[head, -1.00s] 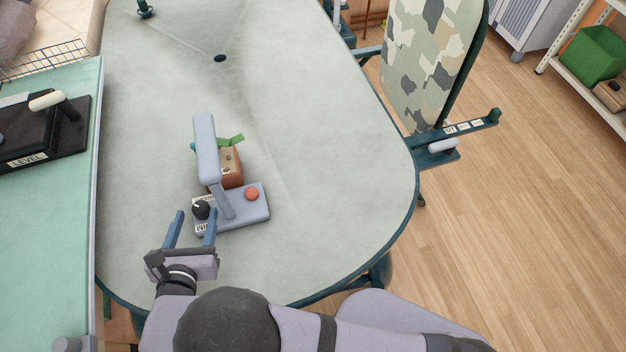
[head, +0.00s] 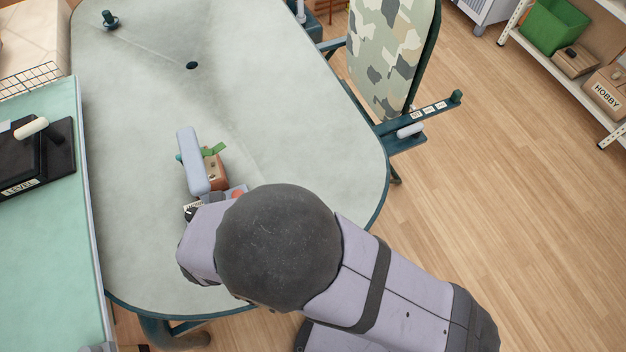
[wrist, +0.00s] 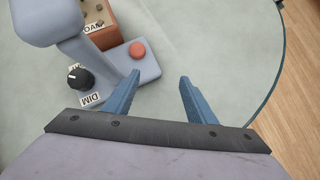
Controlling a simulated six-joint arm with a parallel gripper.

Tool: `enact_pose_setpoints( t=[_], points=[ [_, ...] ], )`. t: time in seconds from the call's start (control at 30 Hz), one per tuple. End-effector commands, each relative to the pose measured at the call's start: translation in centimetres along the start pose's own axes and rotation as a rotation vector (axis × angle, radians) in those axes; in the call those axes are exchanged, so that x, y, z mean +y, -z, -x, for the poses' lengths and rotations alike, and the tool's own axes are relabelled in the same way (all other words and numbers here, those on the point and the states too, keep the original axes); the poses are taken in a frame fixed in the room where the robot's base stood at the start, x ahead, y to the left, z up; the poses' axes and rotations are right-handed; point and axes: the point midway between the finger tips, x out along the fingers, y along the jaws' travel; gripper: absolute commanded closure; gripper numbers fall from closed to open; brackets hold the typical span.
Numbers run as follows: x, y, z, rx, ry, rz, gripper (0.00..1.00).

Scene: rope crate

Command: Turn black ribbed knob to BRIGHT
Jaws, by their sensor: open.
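The black ribbed knob (wrist: 80,78) sits on the grey-blue lamp base in the wrist view, with a white pointer mark on its top. A white label reading DIM (wrist: 90,99) lies beside it; another label behind the knob is mostly hidden. In the head view my arm covers most of the base, and the knob is hard to make out. My gripper (wrist: 158,82) is open and empty. Its two blue fingers are to the right of the knob and apart from it. The left finger is close to the base's near right side.
The lamp's upright arm and head (head: 193,160) rise over the base. A red button (wrist: 137,50) sits on the base. A brown box (wrist: 103,28) stands behind it. The grey table is clear to the right of my fingers, up to its dark rim (wrist: 277,72).

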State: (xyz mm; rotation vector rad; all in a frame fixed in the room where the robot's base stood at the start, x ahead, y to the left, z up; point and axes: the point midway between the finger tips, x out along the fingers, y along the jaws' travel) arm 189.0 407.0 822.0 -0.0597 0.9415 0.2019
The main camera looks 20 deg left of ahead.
Motion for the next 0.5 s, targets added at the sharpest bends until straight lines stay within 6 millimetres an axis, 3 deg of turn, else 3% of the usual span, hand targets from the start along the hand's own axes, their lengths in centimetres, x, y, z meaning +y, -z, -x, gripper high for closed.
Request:
enact_pose_setpoints(
  t=[0.5],
  points=[
    [-7.2,-6.1,-1.2,0.029,0.170,-0.401,0.49]
  ],
)
